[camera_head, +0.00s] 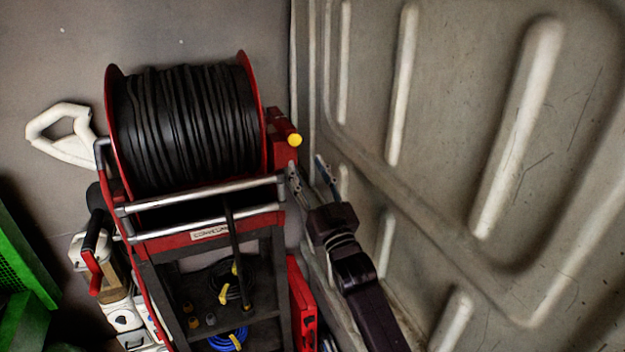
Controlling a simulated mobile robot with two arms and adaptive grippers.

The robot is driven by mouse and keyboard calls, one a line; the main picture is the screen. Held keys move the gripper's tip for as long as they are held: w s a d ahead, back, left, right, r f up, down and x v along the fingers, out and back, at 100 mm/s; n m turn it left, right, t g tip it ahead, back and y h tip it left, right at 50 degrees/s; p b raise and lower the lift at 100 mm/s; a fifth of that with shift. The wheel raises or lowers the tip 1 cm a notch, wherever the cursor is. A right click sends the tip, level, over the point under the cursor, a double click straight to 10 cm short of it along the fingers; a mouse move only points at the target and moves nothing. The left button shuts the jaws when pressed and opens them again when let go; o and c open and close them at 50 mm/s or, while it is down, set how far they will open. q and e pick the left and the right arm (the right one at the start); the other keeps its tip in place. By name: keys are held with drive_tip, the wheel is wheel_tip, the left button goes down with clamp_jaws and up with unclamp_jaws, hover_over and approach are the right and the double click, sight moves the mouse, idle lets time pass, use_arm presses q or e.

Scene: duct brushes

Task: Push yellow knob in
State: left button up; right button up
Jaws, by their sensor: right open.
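The yellow knob (295,140) sticks out from the right side of the red reel frame (279,125), beside the big reel of black cable (185,125). My right gripper (307,168) is below and slightly right of the knob. Its two fingers are spread apart with nothing between them, and they point up toward the knob. A gap shows between the fingertips and the knob. My left gripper is not in view.
A ribbed grey wall panel (445,130) stands close on the right of my arm. Silver bars (200,195) cross the front of the reel. The cart's shelves (262,316) hold hoses and fittings. A green crate (22,262) is at the left.

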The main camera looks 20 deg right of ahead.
drive_tip(key=shift+v, duration=1.55)
wheel_tip(320, 180, down, 28)
drive_tip(key=s+a+g+b, duration=0.1)
drive_tip(key=s+g, duration=0.1)
drive_tip(key=g, duration=0.4)
drive_tip(key=s+f+g, duration=0.2)
drive_tip(key=s+f, duration=0.2)
drive_tip(key=f, duration=0.4)
drive_tip(key=s+a+f+g, duration=0.1)
drive_tip(key=s+f, duration=0.3)
drive_tip(key=f, duration=0.3)
drive_tip(key=s+f+g, duration=0.2)
drive_tip(key=s+f, duration=0.2)
drive_tip(key=f, duration=0.4)
drive_tip(key=s+d+f+n+g+b, duration=0.1)
drive_tip(key=s+f+g, duration=0.3)
drive_tip(key=s+f, duration=0.9)
drive_tip(key=s+f+n+g+b, duration=0.1)
drive_tip(key=s+f+g, duration=0.2)
drive_tip(key=s+f, duration=1)
drive_tip(key=s+d+g, duration=0.1)
drive_tip(key=s+g, duration=0.2)
drive_tip(key=s, duration=1.6)
drive_tip(key=shift+d+h, duration=0.25)
drive_tip(key=shift+h, duration=0.15)
drive_tip(key=shift+r, duration=0.15)
